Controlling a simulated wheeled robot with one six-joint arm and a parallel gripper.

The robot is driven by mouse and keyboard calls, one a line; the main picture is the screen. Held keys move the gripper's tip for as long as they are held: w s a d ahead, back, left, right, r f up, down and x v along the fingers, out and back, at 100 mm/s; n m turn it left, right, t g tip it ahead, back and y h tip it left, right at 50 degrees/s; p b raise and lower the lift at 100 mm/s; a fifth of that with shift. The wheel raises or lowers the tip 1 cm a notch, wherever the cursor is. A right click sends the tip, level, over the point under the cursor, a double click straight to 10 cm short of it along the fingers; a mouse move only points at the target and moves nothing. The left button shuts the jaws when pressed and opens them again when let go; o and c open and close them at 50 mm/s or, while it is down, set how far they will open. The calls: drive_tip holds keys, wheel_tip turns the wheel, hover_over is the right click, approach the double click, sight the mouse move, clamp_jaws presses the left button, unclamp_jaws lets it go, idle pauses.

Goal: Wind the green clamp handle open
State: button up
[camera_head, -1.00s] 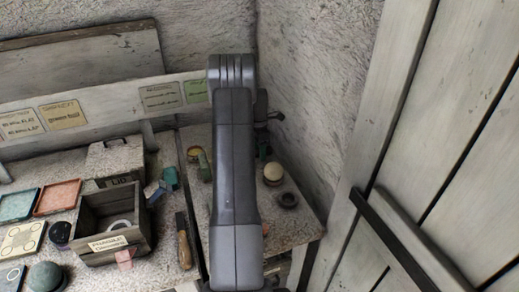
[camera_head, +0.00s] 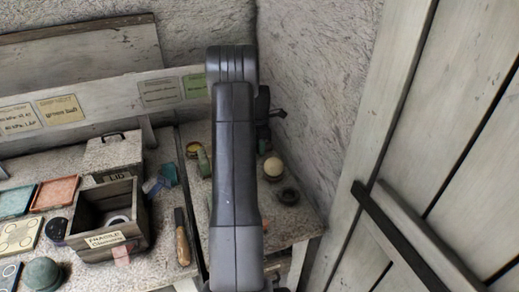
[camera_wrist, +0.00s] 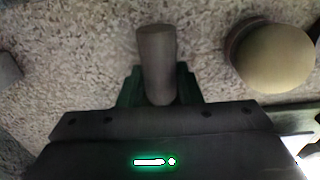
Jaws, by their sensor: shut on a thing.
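In the wrist view my gripper (camera_wrist: 158,92) is shut around a short, dull grey-brown cylinder, which I take to be the clamp handle (camera_wrist: 157,55). Its colour reads grey rather than green in this shadow. Dark green finger pieces sit on both sides of its lower end. In the head view my arm stands in front of the right-hand bench and hides most of the grip. The rest of the clamp cannot be made out.
A pale sphere (camera_head: 273,166) stands right of my arm; it is close to my gripper in the wrist view (camera_wrist: 278,58). Left are a green cylinder (camera_head: 203,160), a wooden-handled tool (camera_head: 182,245) and an open box (camera_head: 80,222).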

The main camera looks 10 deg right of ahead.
drive_tip(key=shift+s+f+t+y+b, duration=0.2)
drive_tip(key=shift+t+b, duration=0.95)
drive_tip(key=shift+b, duration=1.45)
drive_tip(key=shift+s+f+t+y+b, duration=0.15)
drive_tip(key=shift+t+b, duration=1)
drive_tip(key=shift+b, duration=1.4)
drive_tip(key=t+b, duration=0.1)
drive_tip(key=b, duration=0.2)
drive_tip(key=shift+d+y, duration=0.1)
drive_tip(key=shift+y, duration=0.15)
drive_tip(key=shift+b, duration=0.5)
drive_tip(key=shift+s+r+t+b, duration=0.1)
drive_tip(key=shift+r+t+b, duration=0.1)
drive_tip(key=shift+t+b, duration=0.45)
drive_tip(key=o, duration=1)
drive_tip(key=v, duration=1.4)
drive_tip(key=shift+w, duration=0.2)
drive_tip(key=shift+f, duration=0.1)
